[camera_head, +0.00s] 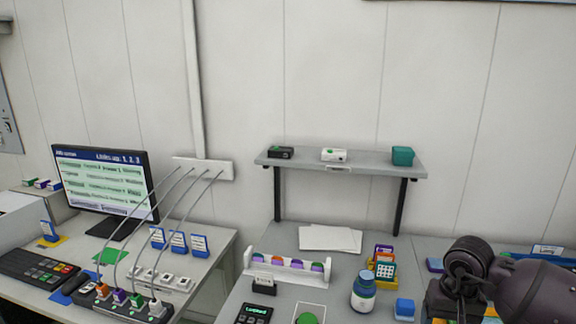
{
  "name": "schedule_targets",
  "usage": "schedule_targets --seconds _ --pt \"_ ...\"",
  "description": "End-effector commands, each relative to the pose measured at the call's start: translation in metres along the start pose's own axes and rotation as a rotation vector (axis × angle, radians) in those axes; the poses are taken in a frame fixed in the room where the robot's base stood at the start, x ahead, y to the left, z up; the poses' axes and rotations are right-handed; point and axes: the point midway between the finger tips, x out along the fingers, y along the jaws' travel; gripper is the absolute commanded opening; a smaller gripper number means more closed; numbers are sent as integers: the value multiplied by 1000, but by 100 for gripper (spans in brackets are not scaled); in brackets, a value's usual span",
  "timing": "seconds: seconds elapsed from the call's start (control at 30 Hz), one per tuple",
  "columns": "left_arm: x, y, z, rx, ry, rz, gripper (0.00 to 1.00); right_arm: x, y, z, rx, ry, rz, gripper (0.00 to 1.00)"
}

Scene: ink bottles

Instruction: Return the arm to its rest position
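My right arm (540,293) comes in from the right edge, dark grey, with its bent wrist over the right part of the table. Its end (455,303) is dark and points down near the lower right; its fingers cannot be made out. My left arm and gripper are not in view. A blue bottle (364,291) with a pale label stands upright on the table, left of my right arm and apart from it. A white rack (250,263) holds several items with green, purple and orange colours.
A grey wall shelf (375,169) carries a black box, a white box and a teal block. A monitor (104,183), keyboard (36,268) and cabled power strip (128,303) occupy the left desk. A blue block (404,309) sits between the bottle and my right arm.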

Motion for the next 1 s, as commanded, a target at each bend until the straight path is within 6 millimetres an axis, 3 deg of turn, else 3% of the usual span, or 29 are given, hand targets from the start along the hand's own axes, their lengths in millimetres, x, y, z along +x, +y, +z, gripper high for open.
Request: schedule_targets --seconds 0.27,0.47,0.6,0.73,0.9,1.0 --pt "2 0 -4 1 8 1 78 -7 -44 -5 376 -16 -274 74" --pt "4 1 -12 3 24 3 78 -43 -104 0 739 -242 -642 74" --pt "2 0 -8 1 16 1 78 -80 -146 7 1020 -557 -894 74" --pt "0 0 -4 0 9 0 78 -109 -170 12 1293 -948 -1059 74" --pt "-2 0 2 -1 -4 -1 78 -134 -174 5 1649 -1582 -1154 74" --pt "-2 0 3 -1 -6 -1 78 -133 -164 -4 1844 -2003 -1131 74"
